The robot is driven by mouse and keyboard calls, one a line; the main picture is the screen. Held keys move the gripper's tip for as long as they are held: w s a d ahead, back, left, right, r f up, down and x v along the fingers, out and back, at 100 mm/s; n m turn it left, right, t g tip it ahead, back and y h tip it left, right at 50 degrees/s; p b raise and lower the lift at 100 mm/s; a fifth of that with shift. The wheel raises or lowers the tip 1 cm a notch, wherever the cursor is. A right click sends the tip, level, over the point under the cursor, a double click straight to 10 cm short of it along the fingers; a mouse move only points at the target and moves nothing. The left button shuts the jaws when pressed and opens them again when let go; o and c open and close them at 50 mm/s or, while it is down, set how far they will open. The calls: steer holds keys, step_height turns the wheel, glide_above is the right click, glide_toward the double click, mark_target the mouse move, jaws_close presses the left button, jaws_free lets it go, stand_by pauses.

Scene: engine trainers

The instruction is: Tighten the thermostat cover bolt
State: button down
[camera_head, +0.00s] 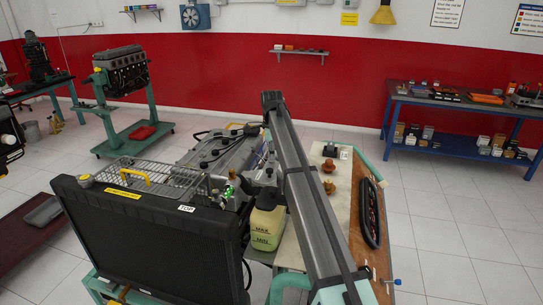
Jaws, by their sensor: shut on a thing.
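My gripper (243,191) is small in the head view, at the end of my grey arm, low over the front right of the engine (217,153) and just behind the radiator (150,239). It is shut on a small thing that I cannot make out. A bright green spot (228,192) shows just left of it. The thermostat cover and its bolt cannot be told apart here; my arm and the crowded parts hide much of that area.
A yellowish coolant tank (267,228) stands right of the radiator. A wire-mesh guard (148,178) with a yellow handle lies behind the radiator's top. A blue bench (458,120) stands far right; floor between is clear.

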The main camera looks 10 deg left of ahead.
steer(key=m, duration=0.4)
steer(key=shift+f+m, duration=0.1)
steer(key=shift+m, duration=0.3)
steer(key=m, duration=0.4)
steer(key=shift+m, duration=0.4)
steer(key=c, duration=1.1)
jaws_free()
steer(key=shift+o, duration=0.2)
step_height(320, 180, up, 12)
